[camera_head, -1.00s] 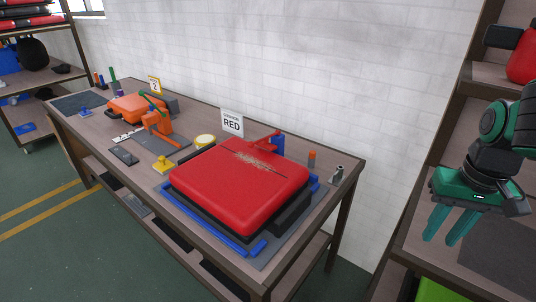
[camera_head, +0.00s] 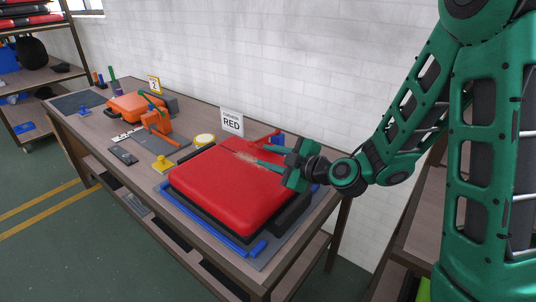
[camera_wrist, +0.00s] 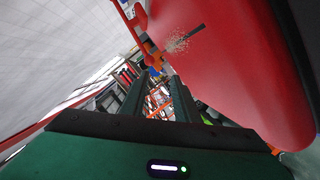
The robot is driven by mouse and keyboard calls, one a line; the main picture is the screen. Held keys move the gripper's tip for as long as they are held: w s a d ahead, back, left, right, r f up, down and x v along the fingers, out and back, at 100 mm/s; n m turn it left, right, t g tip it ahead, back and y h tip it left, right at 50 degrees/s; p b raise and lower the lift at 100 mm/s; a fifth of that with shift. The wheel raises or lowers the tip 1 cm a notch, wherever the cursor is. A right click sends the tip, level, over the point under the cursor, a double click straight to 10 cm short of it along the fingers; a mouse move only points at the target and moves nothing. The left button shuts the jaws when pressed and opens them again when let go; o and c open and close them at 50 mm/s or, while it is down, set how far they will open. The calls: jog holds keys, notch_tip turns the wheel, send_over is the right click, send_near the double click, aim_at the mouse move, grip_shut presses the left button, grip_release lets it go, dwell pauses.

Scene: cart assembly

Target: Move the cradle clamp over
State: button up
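The likely cradle clamp, a red lever (camera_head: 268,135) on a blue block (camera_head: 277,142), stands at the back edge of the red case (camera_head: 225,190), partly hidden by my gripper. My gripper (camera_head: 252,152) is above the back right of the case, its fingers pointing left, close to the clamp. In the wrist view, my gripper's two green fingers (camera_wrist: 158,92) are apart with nothing between them. The red case (camera_wrist: 230,60) fills the upper right there. Whether a finger touches the clamp or case cannot be told.
The case sits in a blue-edged cradle (camera_head: 205,225) on the workbench. A RED sign (camera_head: 232,122) stands behind it. A white brick wall (camera_head: 300,70) is behind.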

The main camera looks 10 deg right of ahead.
aim_at(253, 145)
jog(key=shift+w+d+t, duration=0.25)
jog(key=shift+w+t, duration=0.45)
jog(key=shift+w, duration=0.1)
jog(key=shift+w+a, duration=0.1)
jog(key=shift+w, duration=0.1)
jog(key=x, duration=0.7)
jog(key=shift+w+a, duration=0.1)
jog(key=shift+w, duration=0.15)
jog(key=shift+c, duration=0.7)
jog(key=c, duration=0.4)
